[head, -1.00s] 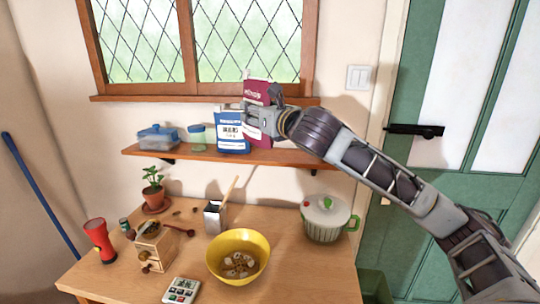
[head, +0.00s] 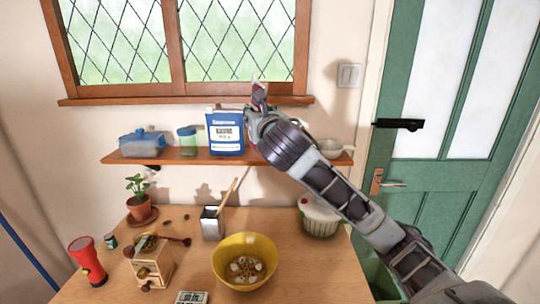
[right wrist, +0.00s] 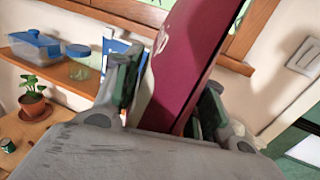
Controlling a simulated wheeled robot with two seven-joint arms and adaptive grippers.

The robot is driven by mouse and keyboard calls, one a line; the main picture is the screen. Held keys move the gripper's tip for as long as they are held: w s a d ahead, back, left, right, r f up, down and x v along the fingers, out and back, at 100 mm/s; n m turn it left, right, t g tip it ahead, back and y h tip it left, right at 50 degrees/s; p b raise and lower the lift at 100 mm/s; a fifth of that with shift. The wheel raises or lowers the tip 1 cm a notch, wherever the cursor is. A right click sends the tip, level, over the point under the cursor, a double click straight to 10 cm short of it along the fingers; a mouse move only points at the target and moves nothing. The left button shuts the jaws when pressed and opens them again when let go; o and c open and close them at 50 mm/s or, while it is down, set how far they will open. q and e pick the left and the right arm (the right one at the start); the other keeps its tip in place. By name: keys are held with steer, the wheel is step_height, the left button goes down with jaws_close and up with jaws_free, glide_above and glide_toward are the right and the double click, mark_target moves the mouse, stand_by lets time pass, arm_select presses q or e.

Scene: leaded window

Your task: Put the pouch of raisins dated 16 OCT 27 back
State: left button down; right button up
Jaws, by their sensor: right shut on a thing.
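A maroon pouch (right wrist: 185,65) is between the two fingers of my right gripper (right wrist: 165,100), which is shut on it. No date can be read on it. In the head view my right gripper (head: 260,97) is above the wall shelf (head: 180,157), just right of a blue and white packet (head: 225,132). There the pouch is almost wholly hidden behind the gripper. Whether its bottom touches the shelf cannot be told. My left gripper is not in view.
The window sill (head: 185,101) is above.

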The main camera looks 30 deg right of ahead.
steer(key=shift+d+f+m+h, duration=0.3)
steer(key=shift+d+f+h, duration=0.1)
steer(key=shift+f+h, duration=0.25)
steer(key=d+f+h, duration=0.1)
steer(key=s+d+f+m+g, duration=0.1)
steer(key=d+f+m+h, duration=0.1)
steer(key=shift+s+d+f+g+h, duration=0.3)
steer(key=shift+s+d+g+h, duration=0.05)
steer(key=shift+g, duration=0.05)
steer(key=shift+w, duration=0.1)
steer(key=f+p+x, duration=0.3)
steer(key=x, duration=1.6)
steer(key=shift+d, duration=0.3)
steer(key=shift+w, duration=0.15)
